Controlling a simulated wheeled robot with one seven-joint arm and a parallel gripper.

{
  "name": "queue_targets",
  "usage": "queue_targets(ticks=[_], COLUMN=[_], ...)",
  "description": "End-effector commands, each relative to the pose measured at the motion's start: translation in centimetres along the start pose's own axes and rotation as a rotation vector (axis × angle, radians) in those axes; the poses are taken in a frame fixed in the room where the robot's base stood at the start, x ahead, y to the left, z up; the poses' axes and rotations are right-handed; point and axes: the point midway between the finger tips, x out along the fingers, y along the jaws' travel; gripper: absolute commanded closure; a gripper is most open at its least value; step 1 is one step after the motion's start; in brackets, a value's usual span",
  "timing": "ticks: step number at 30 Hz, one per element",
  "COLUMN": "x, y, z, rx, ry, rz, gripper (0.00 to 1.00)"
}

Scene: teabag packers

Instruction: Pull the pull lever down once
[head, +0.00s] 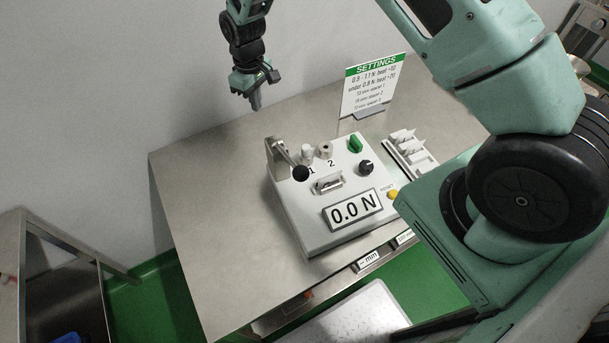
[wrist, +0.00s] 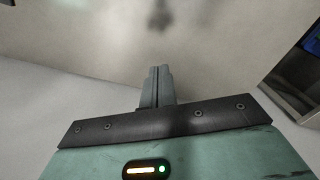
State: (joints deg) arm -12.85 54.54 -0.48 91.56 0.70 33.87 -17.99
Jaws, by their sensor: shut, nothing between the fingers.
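The pull lever (head: 286,156) is on the left side of a white tester box (head: 313,236). It has a grey metal bracket and an arm ending in a black ball knob (head: 300,173). The box display (head: 352,210) reads 0.0 N. My gripper (head: 256,104) hangs above and to the left of the lever, apart from it, with its fingers pointing down. The fingers are shut with nothing between them. In the wrist view the closed fingers (wrist: 157,84) point at a blurred pale surface. The lever cannot be made out in the wrist view.
A SETTINGS sign (head: 371,84) stands behind the box. A white rack (head: 411,152) sits to its right, close to my arm. The box also carries a green switch (head: 355,144), a black dial (head: 366,167) and small posts. The steel table (head: 200,215) is bare at left.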

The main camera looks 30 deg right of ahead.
Motion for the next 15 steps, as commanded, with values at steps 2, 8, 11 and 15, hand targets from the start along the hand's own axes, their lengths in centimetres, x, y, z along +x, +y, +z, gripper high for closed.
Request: queue_targets(ticks=[2, 8, 11, 15], x=[0.7, 1.8, 2.4, 3.2], y=[0.0, 0.0, 0.0, 0.0], z=[0.0, 0.0, 0.0, 0.0], rx=[0.000, 0.000, 0.000, 0.000], ry=[0.000, -0.001, -0.001, -0.001], rz=[0.000, 0.000, 0.000, 0.000], gripper=[1.00, 1.00, 1.00, 1.00])
